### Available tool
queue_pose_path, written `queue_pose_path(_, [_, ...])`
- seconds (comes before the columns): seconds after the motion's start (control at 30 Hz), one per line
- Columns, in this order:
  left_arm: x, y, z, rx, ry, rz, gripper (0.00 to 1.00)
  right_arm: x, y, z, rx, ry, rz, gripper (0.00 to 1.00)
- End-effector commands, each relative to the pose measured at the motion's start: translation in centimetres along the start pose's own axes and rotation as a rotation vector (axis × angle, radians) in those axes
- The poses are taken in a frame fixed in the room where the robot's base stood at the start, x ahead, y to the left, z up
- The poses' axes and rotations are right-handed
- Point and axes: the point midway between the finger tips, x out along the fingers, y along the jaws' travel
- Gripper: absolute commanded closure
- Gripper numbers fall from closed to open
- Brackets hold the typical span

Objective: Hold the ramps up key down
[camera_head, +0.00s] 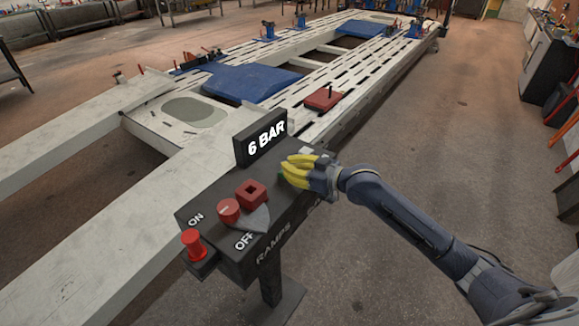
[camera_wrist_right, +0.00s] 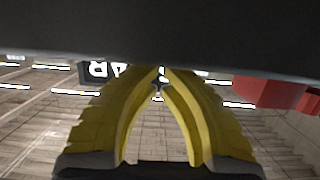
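A dark control box (camera_head: 225,251) on a post carries the lettering RAMPS on its front side. My right gripper (camera_head: 287,167), with yellow fingers, is over the right end of its top face. A small green bit (camera_head: 280,174) shows by the fingertips, and a pale grey block (camera_head: 306,151) shows just behind the fingers; I cannot tell which is the ramps up key or whether it is pressed. In the right wrist view the fingers (camera_wrist_right: 160,78) come together at their tips, with nothing clear held between them. My left gripper is not in view.
A display reading 6 BAR (camera_head: 262,138) stands at the back of the box. A red knob (camera_head: 228,211), a red square part (camera_head: 251,193) and a red button (camera_head: 194,245) are to the left. A long white frame bench (camera_head: 85,255) lies behind; floor is clear at right.

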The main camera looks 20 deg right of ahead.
Motion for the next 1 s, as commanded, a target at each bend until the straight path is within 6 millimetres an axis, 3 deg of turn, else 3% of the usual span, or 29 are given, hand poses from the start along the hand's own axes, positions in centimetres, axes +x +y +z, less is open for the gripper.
queue_pose_path(0.03, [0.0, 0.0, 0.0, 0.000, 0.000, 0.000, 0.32, 0.1, -0.2, 1.3, 0.002, -0.025, -0.002, 1.00])
queue_pose_path(0.47, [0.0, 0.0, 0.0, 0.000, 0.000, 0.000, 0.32, 0.1, -0.1, 1.1, 0.002, -0.025, -0.001, 1.00])
queue_pose_path(0.67, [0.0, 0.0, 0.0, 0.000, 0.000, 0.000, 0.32, -0.3, -0.1, -0.7, -0.002, -0.019, -0.002, 1.00])
queue_pose_path(0.83, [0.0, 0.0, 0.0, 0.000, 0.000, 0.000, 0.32, -0.8, -0.2, -3.8, -0.005, -0.006, -0.003, 1.00])
queue_pose_path(1.0, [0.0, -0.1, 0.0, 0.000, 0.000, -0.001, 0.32, -3.7, -0.1, -3.7, -0.003, -0.007, -0.002, 1.00])
